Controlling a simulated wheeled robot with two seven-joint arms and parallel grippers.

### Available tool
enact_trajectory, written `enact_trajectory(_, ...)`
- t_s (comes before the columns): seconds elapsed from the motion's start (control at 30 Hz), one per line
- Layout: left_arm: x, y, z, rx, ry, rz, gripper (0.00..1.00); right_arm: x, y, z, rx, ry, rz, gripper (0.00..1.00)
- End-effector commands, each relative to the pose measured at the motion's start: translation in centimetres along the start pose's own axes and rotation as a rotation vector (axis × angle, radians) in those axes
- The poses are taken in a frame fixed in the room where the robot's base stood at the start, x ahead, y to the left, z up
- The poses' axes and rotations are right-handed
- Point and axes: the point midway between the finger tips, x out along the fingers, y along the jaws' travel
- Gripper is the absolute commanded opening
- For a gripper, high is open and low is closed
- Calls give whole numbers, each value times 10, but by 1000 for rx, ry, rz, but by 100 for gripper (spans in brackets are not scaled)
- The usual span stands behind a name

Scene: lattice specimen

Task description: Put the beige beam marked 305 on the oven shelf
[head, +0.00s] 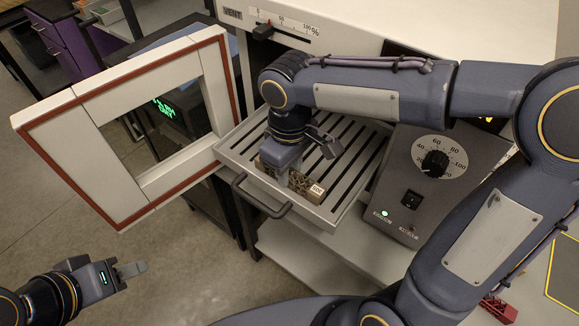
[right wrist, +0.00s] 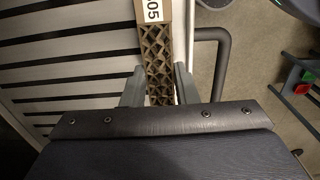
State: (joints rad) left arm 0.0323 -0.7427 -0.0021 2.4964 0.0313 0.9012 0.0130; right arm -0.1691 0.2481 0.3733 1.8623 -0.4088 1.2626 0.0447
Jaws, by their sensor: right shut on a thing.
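The beige lattice beam (head: 304,187) lies along the front part of the slatted oven shelf (head: 247,144), near the handle. Its label reads 305 in the head view; the right wrist view shows the end of that number on the beam (right wrist: 158,45). My right gripper (head: 284,168) is over the shelf with its fingers (right wrist: 158,85) on both sides of the beam, shut on it. I cannot tell whether the beam touches the slats. My left gripper (head: 132,270) is low at the left, away from the shelf; its jaw opening is unclear.
The shelf is pulled out of the oven (head: 350,28). The oven door (head: 60,135) stands open at the left. A control panel (head: 430,185) with a dial is right of the shelf. A dark handle (head: 262,202) runs along the shelf's front. A red part (head: 498,308) lies lower right.

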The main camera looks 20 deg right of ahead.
Motion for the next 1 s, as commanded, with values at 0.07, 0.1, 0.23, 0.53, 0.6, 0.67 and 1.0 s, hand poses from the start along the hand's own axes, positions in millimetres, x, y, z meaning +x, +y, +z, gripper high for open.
enact_trajectory(0.07,3,-1,1,0,0,0,36,4,0,0,0,0,0,4)
enact_trajectory(0.1,2,-1,1,0,0,0,36,3,0,0,0,0,0,30)
enact_trajectory(0.23,1,-1,1,0,0,0,36,2,0,0,0,0,0,36)
enact_trajectory(0.53,-1,0,0,0,0,0,36,-6,0,0,1,2,1,36)
enact_trajectory(0.6,-1,0,0,0,0,0,36,-16,0,-1,2,4,1,36)
enact_trajectory(0.67,-1,1,-1,0,0,0,36,-28,0,-1,2,5,1,36)
enact_trajectory(1.0,-4,2,-2,0,0,0,36,-98,0,-1,0,4,0,36)
